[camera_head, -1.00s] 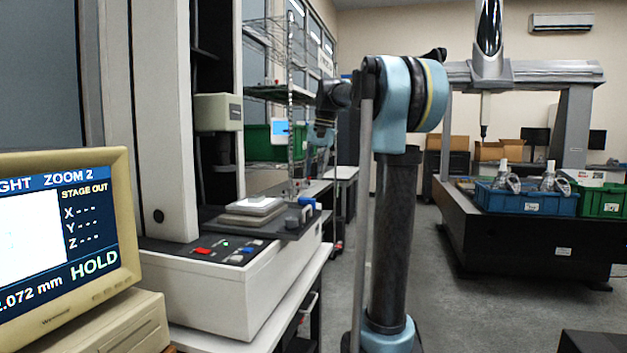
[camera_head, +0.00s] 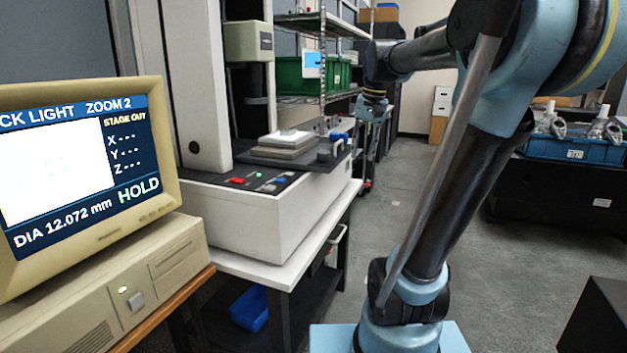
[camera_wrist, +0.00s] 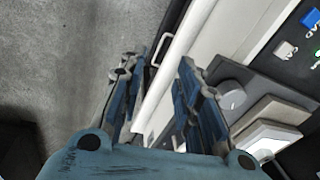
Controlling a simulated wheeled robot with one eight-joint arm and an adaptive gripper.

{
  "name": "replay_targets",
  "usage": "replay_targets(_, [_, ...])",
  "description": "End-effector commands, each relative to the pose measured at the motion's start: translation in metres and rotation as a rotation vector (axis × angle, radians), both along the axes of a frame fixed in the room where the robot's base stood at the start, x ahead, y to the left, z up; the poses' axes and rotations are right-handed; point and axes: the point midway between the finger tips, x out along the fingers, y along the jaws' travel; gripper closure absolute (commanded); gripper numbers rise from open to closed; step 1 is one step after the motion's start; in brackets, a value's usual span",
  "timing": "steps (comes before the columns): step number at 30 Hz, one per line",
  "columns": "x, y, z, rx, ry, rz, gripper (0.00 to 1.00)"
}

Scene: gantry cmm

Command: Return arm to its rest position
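My arm shows in the head view, its column leaning toward the upper right and its forearm reaching left. My gripper (camera_head: 372,108) hangs at the end of the forearm, just right of the measuring machine (camera_head: 265,215). In the wrist view my gripper (camera_wrist: 155,70) has its two blue fingers spread apart, with nothing between them. The wrist view looks down past the machine's edge and the bench edge to the floor. The machine's stage with a pale plate (camera_head: 288,138) is to the left of the gripper.
A monitor (camera_head: 85,165) on a beige unit stands at the left front. A wire shelf with a green bin (camera_head: 300,76) stands behind. Open grey floor (camera_head: 400,205) lies between.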

Motion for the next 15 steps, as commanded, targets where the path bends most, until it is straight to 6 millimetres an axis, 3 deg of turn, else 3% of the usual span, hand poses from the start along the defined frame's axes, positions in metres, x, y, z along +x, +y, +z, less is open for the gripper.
replay_targets(3, [-0.035,-0.007,-0.034,-0.021,-0.014,0.032,0.69])
replay_targets(15, [-0.138,-0.026,-0.156,-0.093,-0.056,0.147,0.69])
